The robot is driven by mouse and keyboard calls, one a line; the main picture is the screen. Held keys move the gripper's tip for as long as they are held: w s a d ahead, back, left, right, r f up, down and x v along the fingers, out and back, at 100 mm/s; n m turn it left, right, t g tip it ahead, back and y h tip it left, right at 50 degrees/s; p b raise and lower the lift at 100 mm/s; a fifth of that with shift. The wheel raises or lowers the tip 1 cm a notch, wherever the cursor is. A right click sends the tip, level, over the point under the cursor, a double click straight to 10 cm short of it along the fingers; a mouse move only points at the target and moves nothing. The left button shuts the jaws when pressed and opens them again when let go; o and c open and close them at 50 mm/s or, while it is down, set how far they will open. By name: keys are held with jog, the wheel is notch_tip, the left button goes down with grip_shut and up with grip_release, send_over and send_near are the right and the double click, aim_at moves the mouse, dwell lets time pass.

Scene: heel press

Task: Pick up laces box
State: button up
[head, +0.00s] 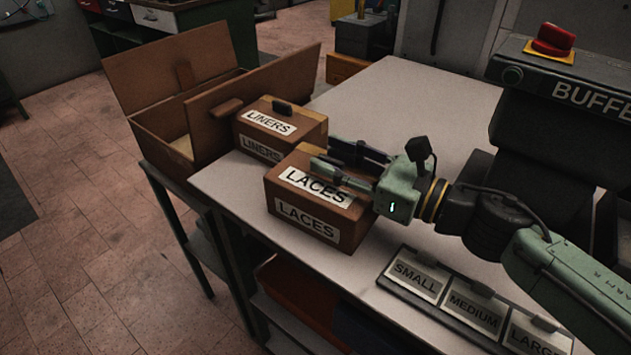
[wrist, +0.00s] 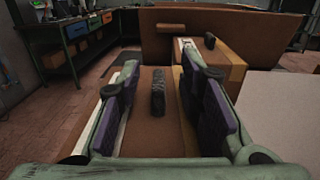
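The laces box (head: 318,232) is a brown wooden box with white LACES labels on its top and front, standing on the table. My gripper (head: 338,160) is over the top of this box, its fingers pointing left and away. In the wrist view the gripper (wrist: 163,90) is open, with its two purple-padded fingers on either side of the box's dark handle (wrist: 158,92). The handle stands between the pads with a gap on both sides. In the head view the handle is hidden by the gripper.
The liners box (head: 262,145) stands just behind the laces box, with a dark handle on top. An open wooden crate (head: 165,120) is at the far left. A size-label rack (head: 440,310) lies near the front edge. The table (head: 440,95) is clear at the back right.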

grip_shut()
dwell(0.5)
dwell(0.7)
